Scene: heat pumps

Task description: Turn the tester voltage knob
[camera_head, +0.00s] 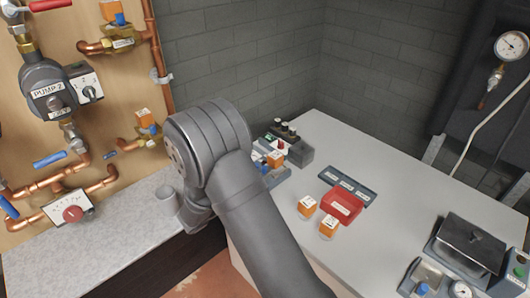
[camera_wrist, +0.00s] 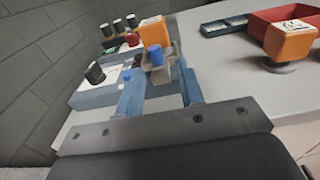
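The tester, a grey-blue box with a pale panel (camera_wrist: 88,95), lies left of centre in the wrist view. A black knob (camera_wrist: 95,73) stands upright on its panel, with a small blue button (camera_wrist: 126,75) to its right. The fingers point toward the blue-capped fitting; contact is unclear. In the head view my arm hides the gripper.
Behind the tester is a dark box with several black knobs (camera_head: 284,128). Orange blocks (camera_head: 307,206), a red bin (camera_head: 341,206) and a grey tray (camera_head: 349,186) lie to the right. A brick wall (camera_head: 250,55) closes off the back. The worktop's middle right is clear.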

